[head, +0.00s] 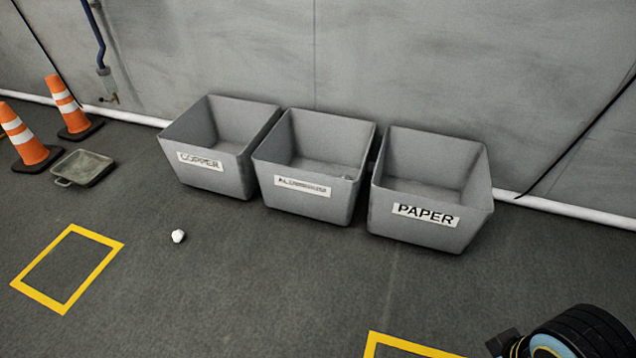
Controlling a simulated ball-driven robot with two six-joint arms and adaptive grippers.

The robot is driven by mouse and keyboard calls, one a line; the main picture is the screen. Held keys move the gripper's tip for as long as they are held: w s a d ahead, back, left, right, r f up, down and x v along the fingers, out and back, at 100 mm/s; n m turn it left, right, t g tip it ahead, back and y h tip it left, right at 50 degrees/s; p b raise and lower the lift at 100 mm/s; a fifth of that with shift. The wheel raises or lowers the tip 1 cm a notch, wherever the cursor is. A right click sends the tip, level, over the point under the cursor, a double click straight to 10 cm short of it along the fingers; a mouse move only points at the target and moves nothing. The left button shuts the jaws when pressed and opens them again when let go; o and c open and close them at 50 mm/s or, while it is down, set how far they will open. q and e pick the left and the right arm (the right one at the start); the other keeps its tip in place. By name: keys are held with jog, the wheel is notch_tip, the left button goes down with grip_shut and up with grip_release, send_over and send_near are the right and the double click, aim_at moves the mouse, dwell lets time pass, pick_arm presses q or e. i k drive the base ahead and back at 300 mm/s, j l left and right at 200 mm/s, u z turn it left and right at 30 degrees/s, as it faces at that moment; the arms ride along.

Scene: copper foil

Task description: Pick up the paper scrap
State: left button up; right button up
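A small white crumpled scrap (178,236), which looks like the paper scrap, lies on the dark grey floor. It is in front of the copper bin and to the right of the left yellow floor outline. Nothing touches it. Neither gripper's fingers can be made out in the head view. A black rounded part with a blue ring, which looks like part of my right arm, shows at the bottom right corner, far from the scrap.
Three grey open bins stand along the wall: copper (236,170), one with a blurred label (335,205), and paper (455,238). A dustpan-like tray (84,167) and two orange cones (22,137) are at left. Yellow outlines (107,238) mark the floor. Floor around the scrap is clear.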

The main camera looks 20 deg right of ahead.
aim_at(178, 236)
jog(key=i+j+u, duration=0.15)
jog(key=i+j, duration=0.15)
jog(key=i+j+u, duration=0.15)
jog(key=i, duration=0.35)
jog(key=i+j+u, duration=0.15)
jog(key=i+j, duration=0.15)
jog(key=i+j+u, duration=0.15)
jog(key=i, duration=0.4)
